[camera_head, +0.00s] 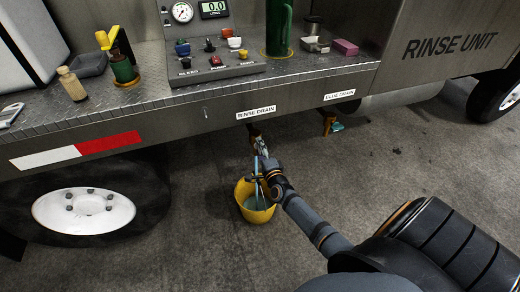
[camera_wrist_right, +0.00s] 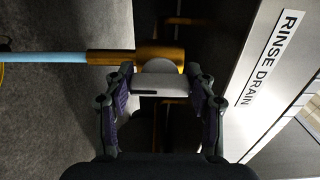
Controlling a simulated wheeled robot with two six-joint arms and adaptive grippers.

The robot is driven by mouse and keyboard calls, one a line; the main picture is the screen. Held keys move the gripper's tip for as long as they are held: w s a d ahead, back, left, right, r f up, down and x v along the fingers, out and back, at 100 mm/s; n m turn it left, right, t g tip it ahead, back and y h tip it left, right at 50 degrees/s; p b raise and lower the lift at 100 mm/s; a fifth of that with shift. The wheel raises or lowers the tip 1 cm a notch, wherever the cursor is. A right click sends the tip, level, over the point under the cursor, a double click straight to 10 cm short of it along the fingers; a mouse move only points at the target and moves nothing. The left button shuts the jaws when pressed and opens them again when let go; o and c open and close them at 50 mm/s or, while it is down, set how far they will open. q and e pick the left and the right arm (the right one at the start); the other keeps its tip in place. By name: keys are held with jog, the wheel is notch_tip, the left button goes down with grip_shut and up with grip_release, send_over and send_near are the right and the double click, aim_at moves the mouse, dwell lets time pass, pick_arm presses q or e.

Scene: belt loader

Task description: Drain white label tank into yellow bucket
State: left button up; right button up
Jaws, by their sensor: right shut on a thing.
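The yellow bucket (camera_head: 243,206) stands upright on the floor below the RINSE DRAIN label (camera_head: 256,112), with pale blue liquid inside. The brass drain valve (camera_head: 254,134) hangs under the truck's edge below that label. In the wrist view, the brass valve (camera_wrist_right: 155,55) has a light grey handle (camera_wrist_right: 160,82) between my fingers. My right gripper (camera_wrist_right: 160,100) is shut on this handle; it also shows in the head view (camera_head: 262,148). A pale blue stream (camera_wrist_right: 50,57) leaves the brass outlet and runs down toward the bucket. My left gripper is not in view.
A second drain valve with a blue handle (camera_head: 336,126) hangs under the BLUE DRAIN label (camera_head: 340,95) to the right. The truck deck (camera_head: 130,103) holds a gauge panel, bottles and a green cylinder (camera_head: 279,28). The concrete floor right of the bucket is clear apart from my arm.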

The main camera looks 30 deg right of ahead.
jog(key=o, duration=1.2)
jog(key=shift+s, duration=0.1)
jog(key=shift+s+a+f, duration=0.1)
jog(key=shift+s, duration=0.25)
jog(key=v, duration=1.1)
jog(key=shift+s, duration=0.1)
